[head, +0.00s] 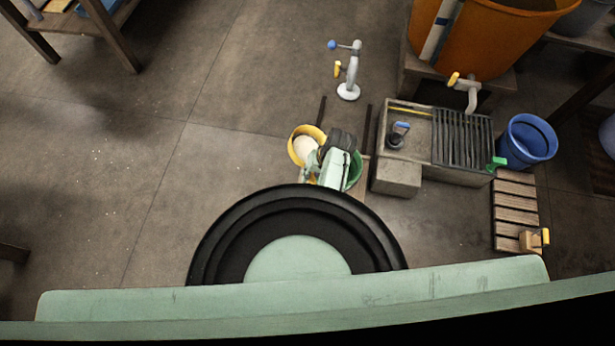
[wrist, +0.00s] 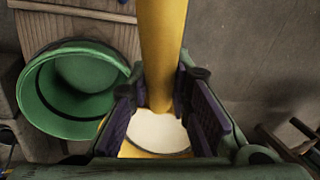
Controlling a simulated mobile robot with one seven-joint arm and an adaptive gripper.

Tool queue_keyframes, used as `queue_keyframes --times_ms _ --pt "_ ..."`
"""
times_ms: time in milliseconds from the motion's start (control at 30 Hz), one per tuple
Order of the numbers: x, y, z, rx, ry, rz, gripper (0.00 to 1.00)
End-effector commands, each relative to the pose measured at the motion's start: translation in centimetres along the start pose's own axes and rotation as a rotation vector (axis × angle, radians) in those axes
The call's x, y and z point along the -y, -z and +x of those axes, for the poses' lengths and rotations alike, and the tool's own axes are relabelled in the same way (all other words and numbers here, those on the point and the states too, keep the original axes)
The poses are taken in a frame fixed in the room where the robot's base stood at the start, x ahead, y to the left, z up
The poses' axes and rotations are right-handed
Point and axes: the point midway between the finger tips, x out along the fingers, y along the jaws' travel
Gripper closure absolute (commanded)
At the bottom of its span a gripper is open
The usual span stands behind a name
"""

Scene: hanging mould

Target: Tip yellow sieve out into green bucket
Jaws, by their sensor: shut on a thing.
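The yellow sieve (head: 294,149) is in the head view just left of my gripper (head: 322,160), with a pale, whitish round surface inside it. In the wrist view my gripper (wrist: 164,98) is shut on a yellow part of the sieve (wrist: 163,45), with a purple pad on each side. The pale surface shows below, between the pads. The green bucket (wrist: 35,95) stands open to the left in the wrist view, apart from the sieve. In the head view the green bucket (head: 355,172) is mostly hidden behind my arm.
A wooden board (wrist: 100,35) lies under the bucket. A grey stone sink (head: 397,178) with a dark rack (head: 462,138) stands right of the bucket. A white tap stand (head: 349,90), a blue bucket (head: 527,140) and an orange tub (head: 475,40) are farther off.

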Motion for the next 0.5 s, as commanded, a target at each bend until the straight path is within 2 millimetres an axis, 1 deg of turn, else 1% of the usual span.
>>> queue_keyframes --times_ms 33,167,300,500 --pt "-0.6 0.1 0.2 -0.008 0.058 0.007 1.00" --pt "-0.9 0.1 -0.5 -0.022 0.199 0.005 1.00" --pt "-2.0 0.0 -1.1 -0.036 0.394 0.011 1.00" --pt "-3.0 -0.1 -1.6 -0.053 0.575 0.010 1.00"
